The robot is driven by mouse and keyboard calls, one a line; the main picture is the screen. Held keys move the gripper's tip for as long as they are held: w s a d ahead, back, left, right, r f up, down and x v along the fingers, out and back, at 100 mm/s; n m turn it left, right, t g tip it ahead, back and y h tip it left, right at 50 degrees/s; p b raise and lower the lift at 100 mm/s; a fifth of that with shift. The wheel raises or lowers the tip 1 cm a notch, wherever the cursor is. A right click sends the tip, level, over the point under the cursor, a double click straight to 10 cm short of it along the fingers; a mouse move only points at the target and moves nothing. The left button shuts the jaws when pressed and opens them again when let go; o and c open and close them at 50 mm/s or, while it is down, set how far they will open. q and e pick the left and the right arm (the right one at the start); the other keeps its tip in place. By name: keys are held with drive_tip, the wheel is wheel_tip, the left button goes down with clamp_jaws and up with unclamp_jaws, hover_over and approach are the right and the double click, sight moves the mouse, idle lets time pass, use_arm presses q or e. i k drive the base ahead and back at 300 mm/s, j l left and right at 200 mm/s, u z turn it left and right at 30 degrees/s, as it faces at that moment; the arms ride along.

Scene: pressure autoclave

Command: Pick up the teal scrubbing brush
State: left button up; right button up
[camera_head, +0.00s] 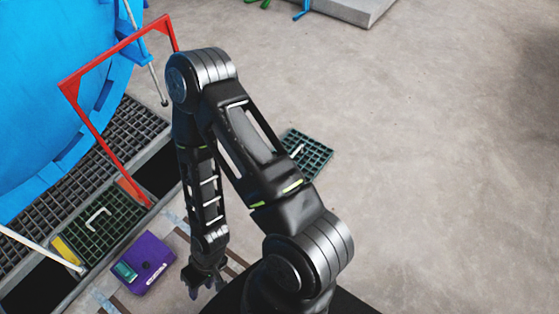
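A small teal block (124,271) shows on the left edge of a purple flat box or block (147,262) on the floor at the lower left. It is too small to tell whether it is the scrubbing brush; no bristles show. My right gripper (206,290) points down just right of the purple box, apart from it in the picture. Its fingers look spread, with nothing seen between them. My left gripper is not in view.
A large blue vessel (50,90) with a red frame (112,48) stands at the left. Below it are a dark grating (120,130) and a green grate piece (105,235) with a pale handle. Another green grate (312,158) lies behind my arm. Concrete floor at the right is clear.

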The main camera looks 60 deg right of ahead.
sight(123, 269)
drive_tip(key=u, duration=1.7)
drive_tip(key=z, duration=1.5)
drive_tip(key=i+l, duration=0.2)
drive_tip(key=l, duration=0.15)
drive_tip(key=i+l+u, duration=0.1)
drive_tip(key=i+l, duration=0.35)
drive_tip(key=l, duration=0.25)
drive_tip(key=i+l+u, duration=0.1)
drive_tip(key=l, duration=0.25)
drive_tip(key=i+l+u, duration=0.1)
drive_tip(key=i+l, duration=0.35)
drive_tip(key=l, duration=0.3)
